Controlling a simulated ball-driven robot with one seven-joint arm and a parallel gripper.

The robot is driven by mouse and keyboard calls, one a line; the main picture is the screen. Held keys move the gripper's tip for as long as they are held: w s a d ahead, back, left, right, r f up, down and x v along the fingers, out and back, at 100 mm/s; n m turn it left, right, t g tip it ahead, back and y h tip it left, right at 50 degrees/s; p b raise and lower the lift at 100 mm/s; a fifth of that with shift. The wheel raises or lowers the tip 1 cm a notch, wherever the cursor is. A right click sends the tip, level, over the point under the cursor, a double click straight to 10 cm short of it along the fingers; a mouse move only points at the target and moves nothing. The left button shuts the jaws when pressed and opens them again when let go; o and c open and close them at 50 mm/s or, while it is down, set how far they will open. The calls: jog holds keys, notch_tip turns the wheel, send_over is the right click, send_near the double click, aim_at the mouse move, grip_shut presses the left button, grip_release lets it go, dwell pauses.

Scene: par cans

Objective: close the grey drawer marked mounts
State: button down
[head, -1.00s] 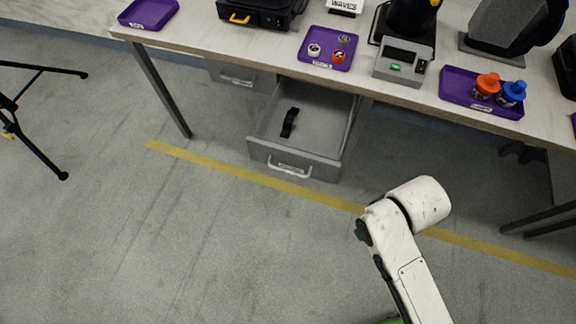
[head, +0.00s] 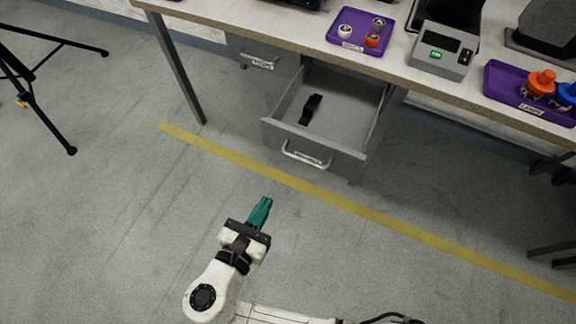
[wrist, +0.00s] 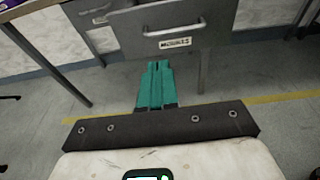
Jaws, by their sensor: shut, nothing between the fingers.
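The grey drawer (head: 343,163) stands pulled out under the table, with a pale bar handle (head: 306,155) and a small label on its front. A black part (head: 311,109) lies inside it. In the wrist view the drawer front (wrist: 217,22) is ahead of the fingers, and its label (wrist: 175,43) appears to read mounts. My gripper (head: 265,201) has teal fingers, shut and empty. It is in front of the drawer, below and left of the handle in the head view, apart from it. The fingers also show in the wrist view (wrist: 157,66).
A second grey drawer (head: 262,57) sits to the left, seemingly shut. The table (head: 215,22) carries purple trays (head: 357,45), a grey device (head: 440,53) and coloured parts. A black tripod (head: 40,85) stands at left. The floor before the drawer is clear.

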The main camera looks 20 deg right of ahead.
aim_at(293, 157)
jog(key=x, duration=1.3)
jog(key=shift+d+b, duration=0.2)
jog(key=shift+b, duration=0.15)
jog(key=shift+w+d, duration=0.1)
jog(key=r+b+x, duration=0.1)
jog(key=x, duration=0.7)
jog(key=r+b+x, duration=0.1)
jog(key=r+x, duration=0.1)
jog(key=x, duration=0.7)
jog(key=d+r+b+x, duration=0.1)
jog(key=r+b+x, duration=0.1)
jog(key=x, duration=0.6)
jog(key=shift+w+d, duration=0.25)
jog(key=shift+w, duration=0.15)
jog(key=shift+w+d, duration=0.4)
jog(key=shift+w, duration=0.05)
jog(key=shift+w+r+b, duration=0.1)
jog(key=shift+r+b, duration=0.1)
jog(key=shift+b, duration=0.1)
jog(key=shift+d+r, duration=0.1)
jog(key=shift+r, duration=0.05)
